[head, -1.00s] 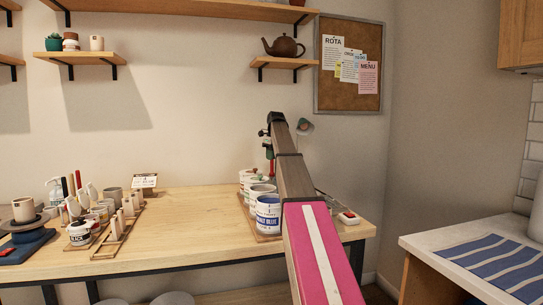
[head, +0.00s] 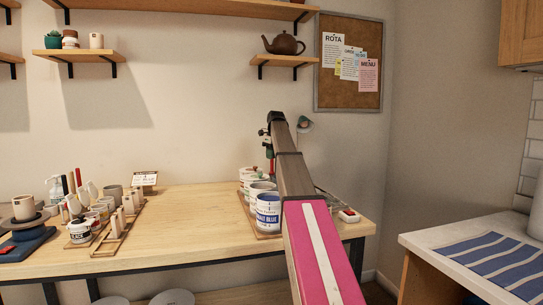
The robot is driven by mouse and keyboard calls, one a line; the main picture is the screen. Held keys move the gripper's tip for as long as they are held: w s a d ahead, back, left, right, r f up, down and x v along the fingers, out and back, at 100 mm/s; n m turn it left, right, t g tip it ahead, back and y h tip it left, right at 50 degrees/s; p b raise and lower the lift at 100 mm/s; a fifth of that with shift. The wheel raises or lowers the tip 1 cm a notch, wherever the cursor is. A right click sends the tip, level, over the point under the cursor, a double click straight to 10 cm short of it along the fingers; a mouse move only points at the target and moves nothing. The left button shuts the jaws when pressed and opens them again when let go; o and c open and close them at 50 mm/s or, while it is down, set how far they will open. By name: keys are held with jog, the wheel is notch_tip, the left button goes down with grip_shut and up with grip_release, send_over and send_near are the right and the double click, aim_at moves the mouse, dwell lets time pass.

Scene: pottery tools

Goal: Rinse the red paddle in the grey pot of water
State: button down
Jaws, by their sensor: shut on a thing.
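My gripper (head: 267,138) is at the far end of my raised arm, above the row of pots at the back right of the table. It is shut on the red paddle (head: 270,152), of which only a small red upright part shows just below the jaws. Its lower end is hard to make out near the pots. A white pot with a blue label (head: 267,213) stands nearest in that row, with more pots behind it. A grey pot (head: 115,192) stands among the tools on the left; I cannot tell whether it holds water.
My arm hides part of the pot row. A white pot with a black label (head: 80,232), a wooden rack (head: 110,243) and a small sign (head: 145,179) stand at left. The table's middle (head: 190,215) is clear. A counter with a striped cloth (head: 495,262) is at right.

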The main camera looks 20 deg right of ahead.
jog(key=shift+f, duration=0.1)
dwell(0.3)
jog(key=c, duration=1)
grip_release()
notch_tip(320, 180, up, 11)
jog(key=s+d, duration=0.1)
jog(key=shift+s+f, duration=0.15)
jog(key=shift+f, duration=0.05)
jog(key=shift+s, duration=0.1)
